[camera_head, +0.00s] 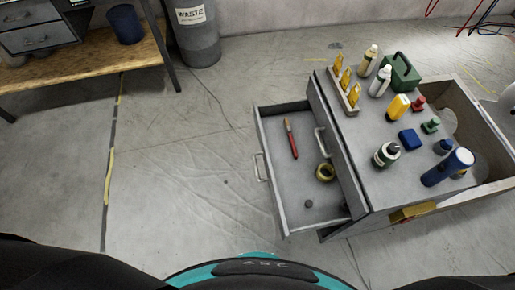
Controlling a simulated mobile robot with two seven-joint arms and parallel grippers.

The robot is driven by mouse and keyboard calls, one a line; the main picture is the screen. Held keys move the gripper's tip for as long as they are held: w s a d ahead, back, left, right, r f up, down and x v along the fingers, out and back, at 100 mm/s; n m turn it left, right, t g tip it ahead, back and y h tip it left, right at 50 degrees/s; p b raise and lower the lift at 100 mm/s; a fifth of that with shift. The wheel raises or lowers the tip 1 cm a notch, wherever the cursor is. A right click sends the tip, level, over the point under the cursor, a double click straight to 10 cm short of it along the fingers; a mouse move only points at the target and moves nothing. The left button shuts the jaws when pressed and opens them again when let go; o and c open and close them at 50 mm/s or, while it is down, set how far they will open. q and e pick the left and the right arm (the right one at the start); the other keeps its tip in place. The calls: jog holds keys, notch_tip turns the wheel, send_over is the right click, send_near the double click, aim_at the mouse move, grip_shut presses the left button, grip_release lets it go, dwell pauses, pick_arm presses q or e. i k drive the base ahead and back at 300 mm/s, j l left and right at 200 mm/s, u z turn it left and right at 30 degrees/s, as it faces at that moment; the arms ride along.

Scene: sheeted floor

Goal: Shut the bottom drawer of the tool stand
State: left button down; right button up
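The grey tool stand (362,160) stands at the right, seen from above. A low drawer (275,190) is pulled well out from its left side. Its bar handle (261,167) faces left, toward open floor. Another handle (321,140) shows on the stand's face above this drawer. The stand partly hides the drawer's right end. Neither of my grippers is in view.
The stand's top holds bottles, a green box (401,75), a yellow-slotted rack (345,88) and a blue cylinder (447,167). An open grey compartment (490,190) extends right. A wooden bench (90,65) and waste bin (193,35) stand upper left. Floor left of the drawer is clear.

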aim_at(292, 182)
jog(key=i+j+z, duration=0.2)
jog(key=j, duration=0.2)
jog(key=j+z, duration=0.25)
jog(key=j, duration=0.15)
jog(key=i+j+z, duration=0.2)
jog(key=j, duration=0.3)
jog(key=k+l, duration=0.05)
jog(key=k, duration=0.05)
